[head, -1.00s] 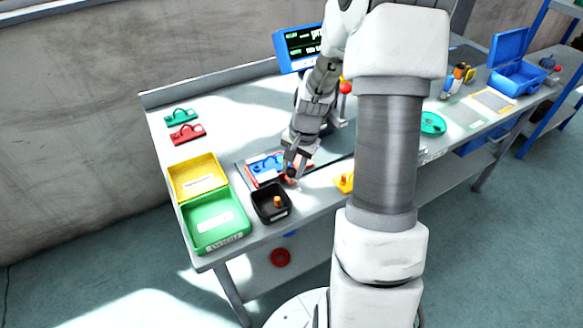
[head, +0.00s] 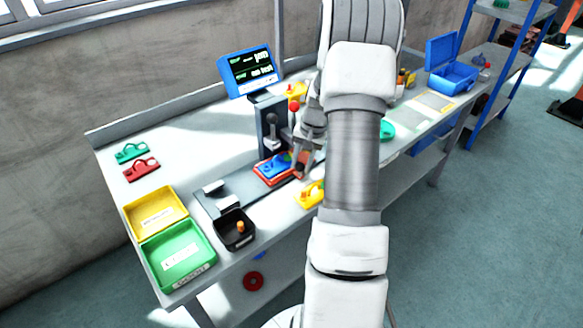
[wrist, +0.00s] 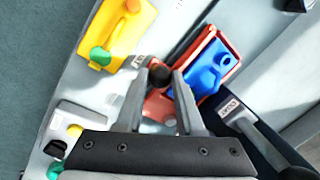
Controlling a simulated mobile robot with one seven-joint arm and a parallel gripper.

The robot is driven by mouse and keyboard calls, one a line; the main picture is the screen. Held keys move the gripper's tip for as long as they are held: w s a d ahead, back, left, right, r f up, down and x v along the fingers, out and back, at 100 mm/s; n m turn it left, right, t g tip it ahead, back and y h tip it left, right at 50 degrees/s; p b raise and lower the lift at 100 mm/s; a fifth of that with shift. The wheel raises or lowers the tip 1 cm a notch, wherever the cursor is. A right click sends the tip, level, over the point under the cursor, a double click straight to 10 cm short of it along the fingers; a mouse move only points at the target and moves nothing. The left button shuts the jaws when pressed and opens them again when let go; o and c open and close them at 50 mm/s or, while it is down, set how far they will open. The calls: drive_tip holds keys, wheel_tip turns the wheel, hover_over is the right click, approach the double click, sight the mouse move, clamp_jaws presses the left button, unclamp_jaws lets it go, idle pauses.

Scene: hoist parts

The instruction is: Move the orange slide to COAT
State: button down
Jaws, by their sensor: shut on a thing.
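The orange slide (head: 283,181) sits on the dark rail, close by the upright press column (head: 270,125) in the head view. A blue part (head: 275,165) lies on it. In the wrist view the slide (wrist: 198,46) shows its orange edge around the blue part (wrist: 208,70). My gripper (head: 301,170) is at the slide's front right side. In the wrist view, my gripper (wrist: 162,75) is shut on the slide's dark knob (wrist: 159,74).
A black bin (head: 235,243), a green tray (head: 185,280) and a yellow tray (head: 130,222) stand at the left of the bench. A yellow part (head: 308,194) lies at the front edge. A blue screen (head: 227,75) stands behind.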

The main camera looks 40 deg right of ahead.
drive_tip(key=shift+d, duration=0.2)
drive_tip(key=c, duration=0.5)
unclamp_jaws()
drive_tip(key=shift+c, duration=0.2)
wheel_tip(320, 180, up, 17)
drive_tip(key=s+d+p, duration=0.2)
drive_tip(key=shift+s, duration=0.35)
